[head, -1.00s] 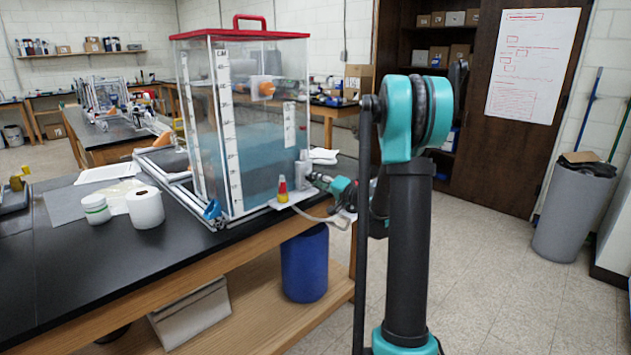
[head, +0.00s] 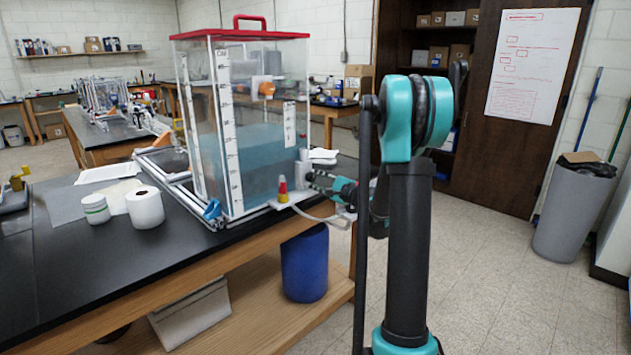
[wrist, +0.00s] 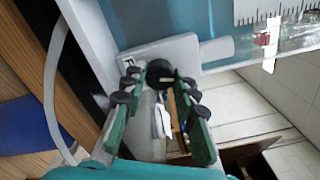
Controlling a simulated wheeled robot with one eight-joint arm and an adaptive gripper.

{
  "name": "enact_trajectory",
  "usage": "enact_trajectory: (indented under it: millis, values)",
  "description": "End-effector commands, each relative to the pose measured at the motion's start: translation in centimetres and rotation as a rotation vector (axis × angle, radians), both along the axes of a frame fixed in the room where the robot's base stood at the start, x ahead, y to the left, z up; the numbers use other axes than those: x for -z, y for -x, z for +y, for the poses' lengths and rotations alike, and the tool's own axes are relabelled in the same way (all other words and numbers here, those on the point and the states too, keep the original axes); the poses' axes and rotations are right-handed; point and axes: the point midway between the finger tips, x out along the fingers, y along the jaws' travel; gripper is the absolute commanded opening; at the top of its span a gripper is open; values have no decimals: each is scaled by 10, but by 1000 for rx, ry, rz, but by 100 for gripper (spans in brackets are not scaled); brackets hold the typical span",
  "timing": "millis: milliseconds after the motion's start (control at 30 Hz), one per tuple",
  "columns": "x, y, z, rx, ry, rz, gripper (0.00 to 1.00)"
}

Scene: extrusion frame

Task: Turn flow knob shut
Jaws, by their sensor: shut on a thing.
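The flow knob (wrist: 160,74) is a round black knob with a pale mark on its face, in the wrist view. It sits beside a white plate (wrist: 185,52) at the foot of the tank. My gripper (wrist: 160,80) has its green, black-padded fingers on either side of the knob and is shut on it. In the head view my gripper (head: 313,178) reaches from the right to a grey cylindrical fitting (head: 302,168) at the tank's lower right corner. The knob itself is hidden there. The clear tank (head: 205,120) has a red lid and holds bluish water.
A red-and-yellow cone-shaped item (head: 283,189) stands close by the gripper on the white ledge. A pale hose (head: 325,219) hangs below it. A blue bin (head: 304,262) stands under the bench.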

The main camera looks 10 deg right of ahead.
Motion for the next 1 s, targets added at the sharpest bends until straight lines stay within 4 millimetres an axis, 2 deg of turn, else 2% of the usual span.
enact_trajectory:
  millis: [1000]
  values:
    - [1,1,-1,2,-771,562,0]
